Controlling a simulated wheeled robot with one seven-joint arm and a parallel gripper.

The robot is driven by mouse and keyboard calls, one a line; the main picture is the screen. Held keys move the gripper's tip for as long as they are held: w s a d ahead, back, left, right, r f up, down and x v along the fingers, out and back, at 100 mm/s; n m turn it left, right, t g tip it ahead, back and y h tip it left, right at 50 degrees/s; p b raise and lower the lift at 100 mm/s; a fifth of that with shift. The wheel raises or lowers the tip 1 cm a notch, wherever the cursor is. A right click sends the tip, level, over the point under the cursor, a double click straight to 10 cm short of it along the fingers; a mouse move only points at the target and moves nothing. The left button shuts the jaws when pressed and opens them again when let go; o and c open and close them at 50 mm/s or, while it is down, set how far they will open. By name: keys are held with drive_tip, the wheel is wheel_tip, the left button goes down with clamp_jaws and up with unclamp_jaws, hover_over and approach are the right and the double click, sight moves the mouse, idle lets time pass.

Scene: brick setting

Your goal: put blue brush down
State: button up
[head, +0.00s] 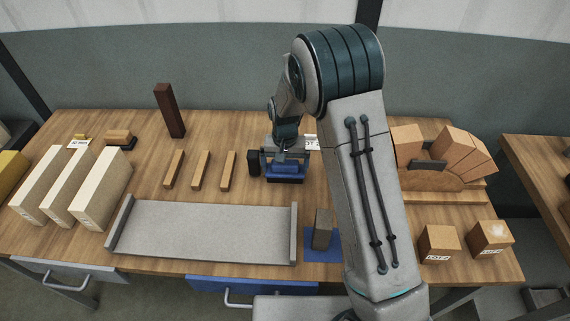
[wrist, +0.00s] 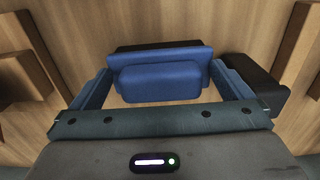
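The blue brush (head: 285,168) is at the middle of the wooden table, below my gripper (head: 287,155) in the head view. It has a blue raised grip, a wider blue body and a dark underside. In the wrist view the brush (wrist: 160,82) lies level between the two fingers of my gripper (wrist: 160,72). The fingers are wide apart, and their tips meet the two ends of its body. The brush is at or very near the table top; its underside is mostly hidden, so I cannot tell if it touches.
A black block (head: 254,162) stands close beside the brush; it also shows in the wrist view (wrist: 255,84). Several wooden strips (head: 200,170) lie to the left. A grey tray (head: 205,232) is in front. A brick arch (head: 440,160) stands at right, partly behind my arm.

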sight(285, 164)
wheel_tip(285, 164, up, 12)
drive_tip(key=shift+r+b, duration=0.2)
drive_tip(key=shift+b, duration=0.25)
drive_tip(key=s+d+r+t, duration=0.1)
drive_tip(key=s+d+r, duration=0.7)
drive_tip(key=s+d, duration=0.15)
drive_tip(key=s+d+t, duration=0.1)
drive_tip(key=s+d, duration=0.2)
drive_tip(key=s, duration=0.5)
drive_tip(key=s+d+t, duration=0.1)
drive_tip(key=s+d, duration=0.2)
drive_tip(key=s, duration=0.4)
drive_tip(key=shift+s+d+r, duration=0.15)
drive_tip(key=shift+s+r, duration=0.2)
drive_tip(key=shift+s, duration=0.05)
